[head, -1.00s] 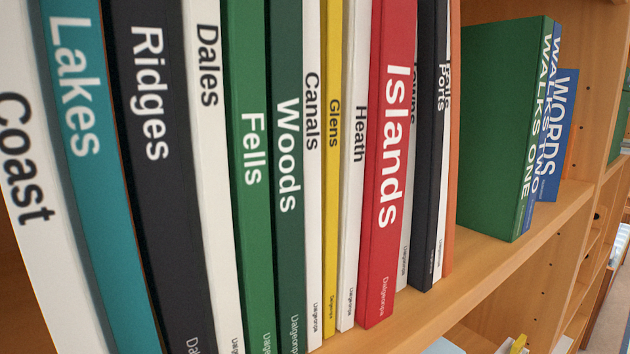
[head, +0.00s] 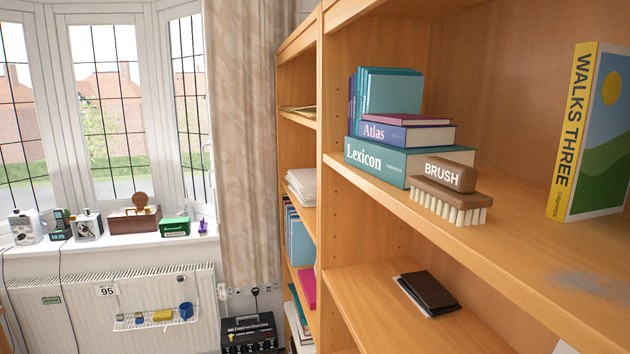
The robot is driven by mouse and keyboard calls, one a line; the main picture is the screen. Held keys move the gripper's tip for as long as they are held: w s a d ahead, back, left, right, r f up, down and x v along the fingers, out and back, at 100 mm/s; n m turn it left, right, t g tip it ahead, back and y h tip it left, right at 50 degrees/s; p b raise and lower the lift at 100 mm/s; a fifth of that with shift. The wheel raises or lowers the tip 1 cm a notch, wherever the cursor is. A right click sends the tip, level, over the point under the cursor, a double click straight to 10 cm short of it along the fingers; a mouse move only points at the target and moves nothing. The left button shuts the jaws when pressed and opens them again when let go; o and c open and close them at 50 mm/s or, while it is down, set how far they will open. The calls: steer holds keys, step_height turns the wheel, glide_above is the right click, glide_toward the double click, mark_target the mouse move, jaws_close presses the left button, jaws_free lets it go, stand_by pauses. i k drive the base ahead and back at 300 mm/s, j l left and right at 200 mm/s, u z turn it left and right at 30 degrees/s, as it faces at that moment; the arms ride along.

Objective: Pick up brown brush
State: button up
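The brown brush (head: 449,196) sits on a wooden shelf (head: 500,240) in the head view, right of centre. It has a brown back, pale bristles pointing down and a raised brown block handle (head: 449,174) with the white word "BRUSH". It stands near the shelf's front edge, just in front of a thick teal book, Lexicon (head: 375,160). My gripper is not in view.
Atlas (head: 400,133) and other books are stacked on Lexicon. An upright book, Walks Three (head: 598,135), stands right of the brush, with bare shelf between. A dark wallet-like item (head: 430,291) lies on the shelf below. A radiator (head: 80,305) and window sill are at the left.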

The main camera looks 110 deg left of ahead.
mark_target(443, 180)
steer(key=i+l+u, duration=0.1)
steer(key=u, duration=3)
